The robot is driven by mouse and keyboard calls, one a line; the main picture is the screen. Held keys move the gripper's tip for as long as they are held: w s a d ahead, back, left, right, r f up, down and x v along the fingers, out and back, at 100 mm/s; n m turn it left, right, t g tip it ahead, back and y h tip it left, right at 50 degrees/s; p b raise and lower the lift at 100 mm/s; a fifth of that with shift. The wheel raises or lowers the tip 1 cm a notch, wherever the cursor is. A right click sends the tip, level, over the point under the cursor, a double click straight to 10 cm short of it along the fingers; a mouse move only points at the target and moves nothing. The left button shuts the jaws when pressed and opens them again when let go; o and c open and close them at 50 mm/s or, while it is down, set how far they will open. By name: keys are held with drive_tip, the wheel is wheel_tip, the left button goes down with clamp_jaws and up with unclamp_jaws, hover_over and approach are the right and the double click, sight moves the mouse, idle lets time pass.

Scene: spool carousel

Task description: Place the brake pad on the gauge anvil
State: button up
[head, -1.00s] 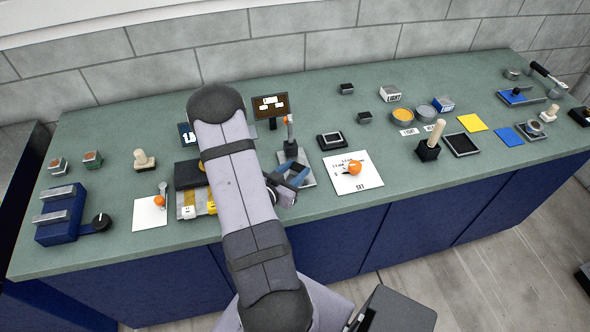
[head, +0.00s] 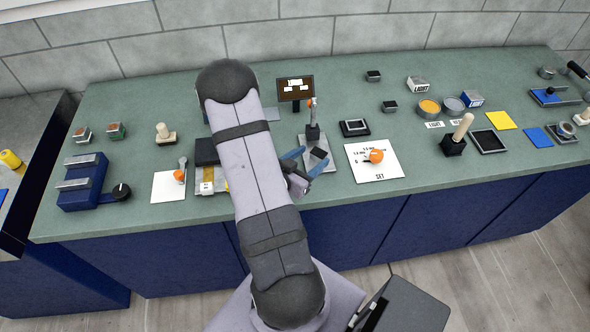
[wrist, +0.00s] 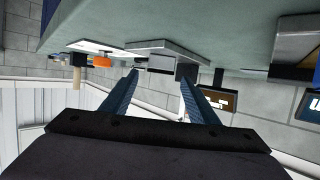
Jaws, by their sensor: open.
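A small dark block (head: 319,153), which looks like the brake pad, sits on or just above the grey plate (head: 322,167) of a lever stand (head: 312,130), apparently the gauge. In the wrist view a grey block (wrist: 160,63) shows at the edge of that plate (wrist: 175,47). My gripper (head: 318,157) is open, its blue fingers on either side of the dark block. In the wrist view its fingertips (wrist: 160,77) are spread, with a gap to the block visible. I cannot tell exactly where the anvil lies under the block.
A white SET card (head: 365,172) with an orange knob (head: 376,156) lies right of the stand. My arm hides part of the left bench. Bare green bench shows at the front right.

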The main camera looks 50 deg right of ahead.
drive_tip(key=p+v, duration=0.1)
drive_tip(key=v, duration=0.7)
drive_tip(key=shift+d+r, duration=0.1)
drive_tip(key=shift+a+r+p, duration=0.1)
drive_tip(key=shift+a+p, duration=0.3)
drive_tip(key=shift+a, duration=0.2)
